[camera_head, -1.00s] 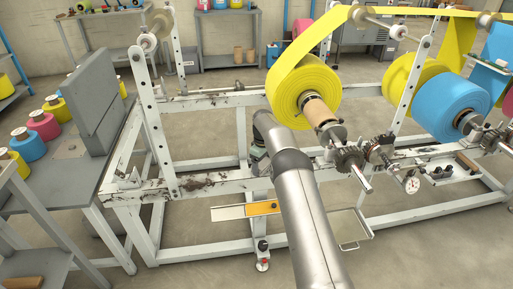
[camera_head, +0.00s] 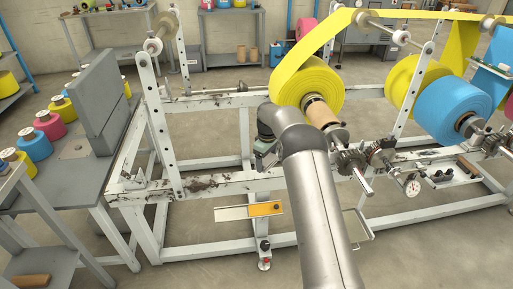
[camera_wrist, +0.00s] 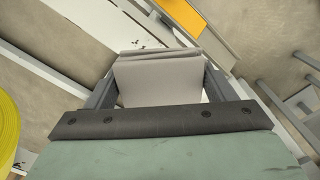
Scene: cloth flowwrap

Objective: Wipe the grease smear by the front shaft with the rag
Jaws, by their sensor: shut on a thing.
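My gripper (camera_wrist: 158,92) is shut on the rag (camera_wrist: 160,75), a pale grey folded cloth between its two fingers in the wrist view. In the head view my gripper (camera_head: 264,158) is mostly hidden behind my arm, close to the white front rail (camera_head: 240,186); I cannot tell whether the rag touches it. Dark grease smears (camera_head: 205,183) show on the front rail, left of my gripper. The front shaft (camera_head: 362,184) sticks out right of my arm, in line with the yellow roll (camera_head: 308,83).
A blue roll (camera_head: 450,105) and a dial gauge (camera_head: 411,187) are on the right. A tray with an orange block (camera_head: 264,208) sits below the front rail. A grey upright panel (camera_head: 95,100) stands on the left bench. The floor in front is clear.

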